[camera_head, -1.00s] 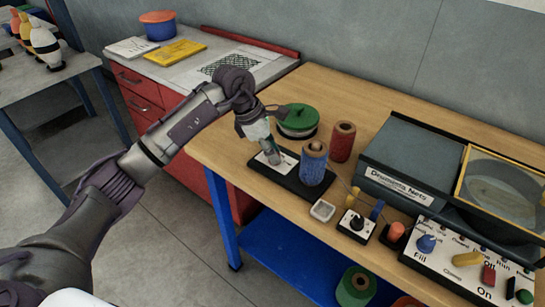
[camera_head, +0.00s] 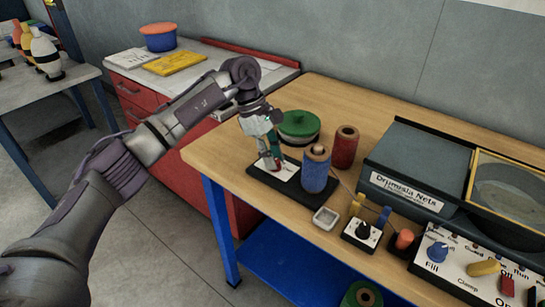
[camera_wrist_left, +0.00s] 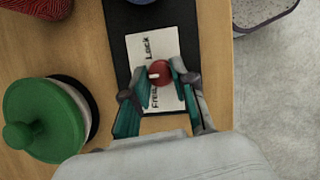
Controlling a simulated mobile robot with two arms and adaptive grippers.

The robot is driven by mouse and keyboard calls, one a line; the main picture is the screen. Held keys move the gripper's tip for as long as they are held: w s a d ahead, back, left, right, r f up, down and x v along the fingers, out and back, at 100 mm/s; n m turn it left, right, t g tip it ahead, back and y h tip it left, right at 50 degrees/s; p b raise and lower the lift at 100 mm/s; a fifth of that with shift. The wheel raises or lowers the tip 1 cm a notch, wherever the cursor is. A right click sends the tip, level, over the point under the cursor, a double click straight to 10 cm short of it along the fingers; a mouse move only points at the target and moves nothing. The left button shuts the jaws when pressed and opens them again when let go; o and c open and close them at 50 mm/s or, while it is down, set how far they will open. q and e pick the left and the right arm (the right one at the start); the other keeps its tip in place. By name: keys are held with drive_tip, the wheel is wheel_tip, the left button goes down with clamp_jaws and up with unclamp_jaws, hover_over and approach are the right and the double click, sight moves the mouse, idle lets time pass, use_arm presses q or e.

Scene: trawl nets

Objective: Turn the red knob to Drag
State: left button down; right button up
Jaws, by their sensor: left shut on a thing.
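The red knob (camera_wrist_left: 161,72) sits on a white label plate (camera_wrist_left: 142,48) in the left wrist view. "Lock" and part of "Free" can be read on the plate; I see no "Drag" label, and the fingers cover part of the plate. The knob's white mark faces left in that view, between the two words. My left gripper (camera_wrist_left: 159,74) is shut on the knob, one fingertip on each side. In the head view my left gripper (camera_head: 270,161) points down at the plate on its black base (camera_head: 262,182). My right gripper is not in view.
A blue spool (camera_head: 316,172) stands on the same black base, close right of the gripper. A green-lidded drum (camera_head: 299,126) and a red spool (camera_head: 345,147) stand behind.

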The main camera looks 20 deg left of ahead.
use_arm(q)
drive_tip(key=shift+r, duration=0.1)
drive_tip(key=c, duration=0.9)
unclamp_jaws()
drive_tip(key=shift+c, duration=0.2)
drive_tip(key=v, duration=1.2)
